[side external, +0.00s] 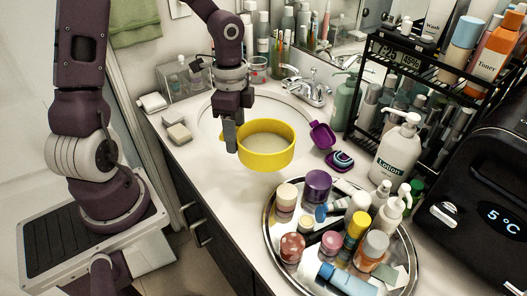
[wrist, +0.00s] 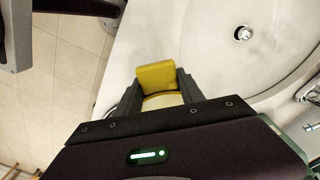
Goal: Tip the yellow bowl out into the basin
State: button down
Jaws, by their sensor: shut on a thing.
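The yellow bowl (side external: 266,159) is upright and roughly level, with a pale content or inner floor showing inside. My gripper (side external: 231,146) is shut on the bowl's left side, where a small yellow handle sticks out. In the wrist view my gripper (wrist: 158,92) has a yellow part of the bowl (wrist: 157,76) between its dark fingers; most of the bowl is hidden. The white basin (side external: 208,122) lies behind the bowl in the side view, partly covered by it and my arm. In the wrist view the basin (wrist: 262,68) with its drain is to the right.
A chrome faucet (side external: 312,90) stands behind the basin. A purple scoop (side external: 322,136) and a patterned round item (side external: 340,160) lie right of the bowl. A round tray (side external: 272,240) full of bottles and jars is in front. Soap bars (side external: 179,134) lie at left.

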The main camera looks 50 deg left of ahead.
aim_at(263, 143)
jog(key=w+d+n, duration=0.1)
jog(key=w+n, duration=0.1)
jog(key=n, duration=0.1)
jog(key=w+n, duration=0.2)
jog(key=n, duration=0.1)
jog(key=w+d+f+n, duration=0.1)
jog(key=w+n, duration=0.1)
jog(key=n, duration=0.1)
jog(key=shift+d+f, duration=0.1)
jog(key=shift+d, duration=0.2)
jog(key=a+f+m+y, duration=0.1)
jog(key=a+f+m, duration=0.2)
jog(key=a, duration=1.2)
jog(key=a+f+m+y, duration=0.2)
jog(key=a+f+m, duration=0.1)
jog(key=a, duration=1.2)
jog(key=shift+w+a+f+m, duration=0.2)
jog(key=shift+f+m, duration=0.2)
jog(key=shift+m, duration=0.2)
jog(key=shift+d+r+g, duration=0.1)
jog(key=shift+g, duration=0.2)
jog(key=shift+r+y, duration=0.5)
jog(key=shift+y, duration=0.2)
jog(key=shift+d, duration=0.1)
jog(key=shift+d+r+g+y, duration=0.2)
jog(key=shift+r+g+y, duration=0.1)
jog(key=shift+r+y, duration=0.25)
jog(key=shift+w, duration=0.1)
